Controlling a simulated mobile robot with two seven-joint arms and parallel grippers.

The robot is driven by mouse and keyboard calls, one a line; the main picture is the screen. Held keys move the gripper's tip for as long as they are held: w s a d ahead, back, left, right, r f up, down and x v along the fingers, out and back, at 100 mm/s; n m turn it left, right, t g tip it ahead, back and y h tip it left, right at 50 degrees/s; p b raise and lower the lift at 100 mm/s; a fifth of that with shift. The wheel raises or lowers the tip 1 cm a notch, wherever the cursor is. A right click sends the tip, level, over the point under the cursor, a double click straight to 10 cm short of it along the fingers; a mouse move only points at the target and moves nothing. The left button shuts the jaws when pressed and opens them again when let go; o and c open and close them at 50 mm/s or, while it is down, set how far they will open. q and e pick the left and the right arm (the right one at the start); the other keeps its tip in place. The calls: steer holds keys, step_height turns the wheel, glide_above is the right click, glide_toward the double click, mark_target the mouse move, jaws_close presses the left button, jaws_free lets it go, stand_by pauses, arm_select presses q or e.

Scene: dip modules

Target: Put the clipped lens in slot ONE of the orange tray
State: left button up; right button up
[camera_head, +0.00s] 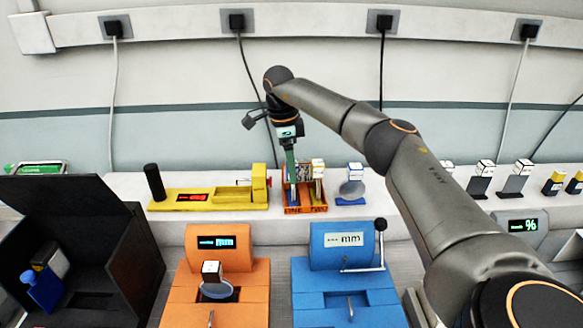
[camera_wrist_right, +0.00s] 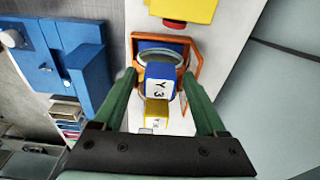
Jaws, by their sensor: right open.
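The orange tray (camera_head: 305,209) stands on the white ledge, with small lettering on its front that I cannot read clearly. My right gripper (camera_head: 291,178) is down at the tray, its green fingers over the left part. In the right wrist view, my right gripper (camera_wrist_right: 160,78) is open, fingers apart on either side of a blue-and-white clip (camera_wrist_right: 158,82) marked Y3. A round lens (camera_wrist_right: 158,52) lies just beyond that clip, framed by the orange tray (camera_wrist_right: 189,62). A yellow clip (camera_wrist_right: 156,112) is nearer the camera. Contact between fingers and clip cannot be told. My left gripper is out of view.
A yellow instrument (camera_head: 210,198) stands left of the tray. A blue-clipped lens (camera_head: 352,186) stands to its right. Orange (camera_head: 240,262) and blue (camera_head: 343,265) gauges are in front; another clipped lens (camera_head: 217,292) rests at the orange one. A dark open box (camera_head: 125,250) is at left.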

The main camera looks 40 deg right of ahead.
step_height(320, 180, up, 12)
steer(key=a, duration=0.1)
steer(key=shift+w+f, duration=0.2)
steer(key=shift+w, duration=0.25)
steer(key=shift+a, duration=0.1)
stand_by(2.1)
